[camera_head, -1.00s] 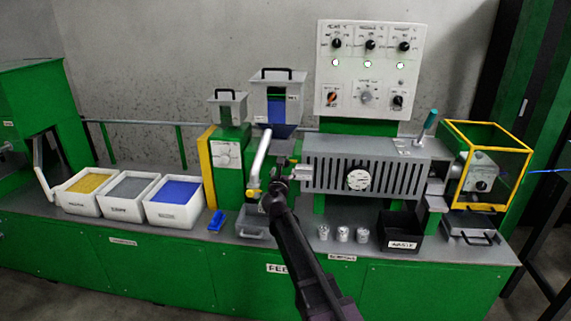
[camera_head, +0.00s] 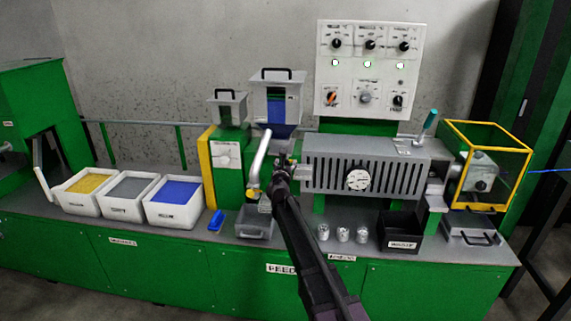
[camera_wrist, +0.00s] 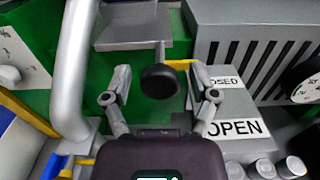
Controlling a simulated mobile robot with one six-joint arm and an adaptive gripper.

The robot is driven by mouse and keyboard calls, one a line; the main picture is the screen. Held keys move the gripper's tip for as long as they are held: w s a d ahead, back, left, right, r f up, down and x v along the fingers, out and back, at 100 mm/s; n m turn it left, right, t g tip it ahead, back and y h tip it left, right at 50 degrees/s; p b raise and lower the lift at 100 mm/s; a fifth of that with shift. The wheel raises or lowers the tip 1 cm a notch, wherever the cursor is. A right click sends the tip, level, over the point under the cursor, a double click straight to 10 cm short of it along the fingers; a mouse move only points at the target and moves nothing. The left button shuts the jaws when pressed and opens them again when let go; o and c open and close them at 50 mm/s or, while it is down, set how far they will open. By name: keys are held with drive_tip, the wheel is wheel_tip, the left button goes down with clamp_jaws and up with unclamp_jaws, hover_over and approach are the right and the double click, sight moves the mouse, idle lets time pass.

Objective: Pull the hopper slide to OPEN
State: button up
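The hopper (camera_head: 266,84) is a grey bin with a dark handle and blue material showing in its front, at the back centre in the head view. In the wrist view a round black knob (camera_wrist: 159,81) hangs on a thin rod below a grey plate (camera_wrist: 130,27); I take it for the slide's knob. My gripper (camera_wrist: 160,97) is open, with one finger on each side of the knob and gaps visible. An OPEN label (camera_wrist: 234,128) and a partly hidden CLOSED label (camera_wrist: 226,82) lie to the right. In the head view my gripper (camera_head: 282,163) hides the knob.
A silver pipe (camera_wrist: 74,70) stands close to the left of my gripper. The slotted grey barrel (camera_head: 330,173) is close on the right. Metal cups (camera_head: 342,234), a black bin (camera_head: 401,228) and a grey tray (camera_head: 254,229) are on the bench below.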

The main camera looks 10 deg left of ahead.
clamp_jaws()
drive_tip(key=shift+s+a, duration=0.1)
drive_tip(key=shift+s, duration=3.1)
drive_tip(key=shift+o, duration=1.6)
unclamp_jaws()
drive_tip(key=shift+s, duration=0.15)
drive_tip(key=s, duration=1.1)
drive_tip(key=shift+s+a, duration=0.2)
drive_tip(key=shift+s, duration=0.2)
